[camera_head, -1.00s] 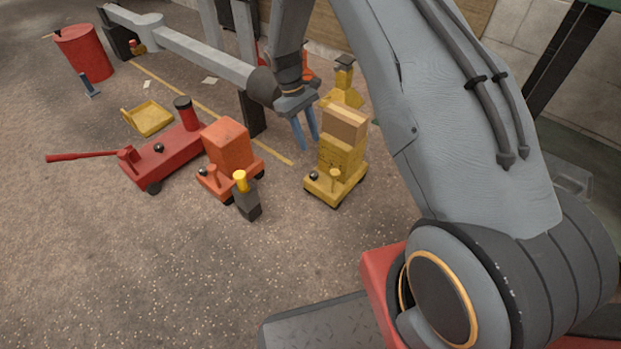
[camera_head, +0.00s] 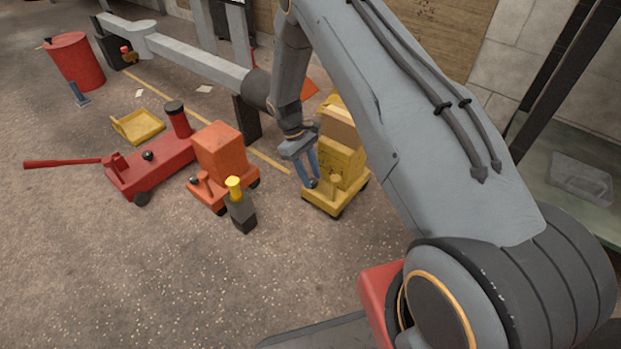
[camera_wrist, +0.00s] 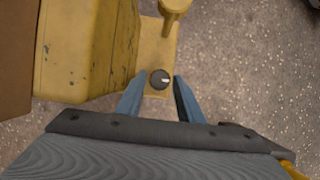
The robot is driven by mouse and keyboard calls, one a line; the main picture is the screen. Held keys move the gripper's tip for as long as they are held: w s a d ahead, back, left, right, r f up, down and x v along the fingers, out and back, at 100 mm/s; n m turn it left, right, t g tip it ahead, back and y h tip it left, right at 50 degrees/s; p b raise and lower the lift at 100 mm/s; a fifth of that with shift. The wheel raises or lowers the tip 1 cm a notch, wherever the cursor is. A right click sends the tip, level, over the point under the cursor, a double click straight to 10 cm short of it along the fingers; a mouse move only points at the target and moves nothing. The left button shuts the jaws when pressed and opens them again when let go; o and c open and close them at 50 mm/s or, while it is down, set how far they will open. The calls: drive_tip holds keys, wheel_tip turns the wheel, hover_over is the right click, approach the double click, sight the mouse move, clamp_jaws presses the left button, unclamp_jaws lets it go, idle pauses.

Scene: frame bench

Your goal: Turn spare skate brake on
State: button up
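A yellow wheeled skate (camera_head: 321,202) with a brown-topped yellow block stands on the floor near the middle of the head view. In the wrist view, its yellow deck (camera_wrist: 155,50) carries a small round dark knob (camera_wrist: 159,79) with a white mark pointing right. A yellow post (camera_wrist: 174,8) stands behind the knob. My gripper (camera_head: 308,184) is over the front of this deck, and its blue fingers (camera_wrist: 160,84) are open on either side of the knob. I cannot tell whether they touch it. An orange skate (camera_head: 216,155) stands to the left. Neither skate has a readable label.
A dark block with a yellow top (camera_head: 238,207) stands in front of the orange skate. A red jack (camera_head: 150,167) with a long handle, a yellow tray (camera_head: 138,127) and a red drum (camera_head: 77,62) are farther left. The floor in front is clear.

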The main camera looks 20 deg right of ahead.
drive_tip(key=shift+s+f, duration=0.1)
drive_tip(key=shift+f, duration=0.15)
drive_tip(key=c, duration=0.8)
